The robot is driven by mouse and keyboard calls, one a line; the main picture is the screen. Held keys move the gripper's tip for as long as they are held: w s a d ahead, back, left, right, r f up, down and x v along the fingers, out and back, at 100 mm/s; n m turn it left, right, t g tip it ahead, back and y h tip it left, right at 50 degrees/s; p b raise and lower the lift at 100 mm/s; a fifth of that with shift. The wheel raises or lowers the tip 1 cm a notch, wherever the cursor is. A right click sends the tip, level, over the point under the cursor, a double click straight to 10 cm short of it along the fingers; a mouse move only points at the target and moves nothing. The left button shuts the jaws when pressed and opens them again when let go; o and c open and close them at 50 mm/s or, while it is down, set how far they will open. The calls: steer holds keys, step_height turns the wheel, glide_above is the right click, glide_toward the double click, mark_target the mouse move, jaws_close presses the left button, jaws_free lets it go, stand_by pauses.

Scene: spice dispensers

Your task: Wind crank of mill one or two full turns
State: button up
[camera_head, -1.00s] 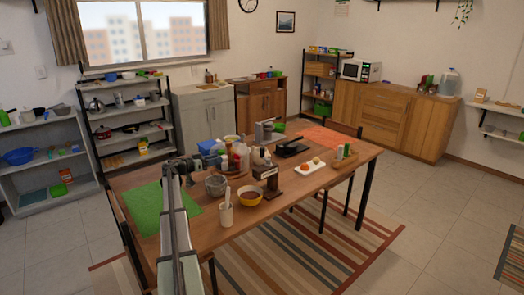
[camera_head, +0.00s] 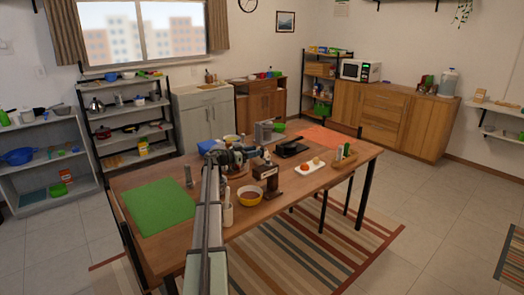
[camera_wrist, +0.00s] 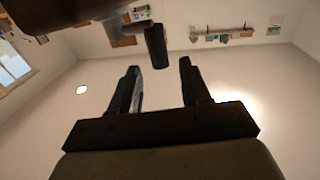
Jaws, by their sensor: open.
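In the wrist view my gripper (camera_wrist: 158,72) is open and empty. A dark cylindrical knob (camera_wrist: 156,46), apparently the crank handle, shows just beyond the gap between the fingertips. A blurred grey bar (camera_wrist: 116,24) lies beside it. I cannot tell how the knob joins the mill.
A green mat (camera_head: 152,206) lies bare at the table's left. A white upright container (camera_head: 228,212) stands near the front edge. A white tray (camera_head: 309,167) with orange items and a black flat device (camera_head: 290,148) are to the right. Several items behind the mill are partly hidden by my arm.

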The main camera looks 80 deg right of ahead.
mark_target(262, 156)
steer(key=shift+x, duration=2.35)
jaws_close()
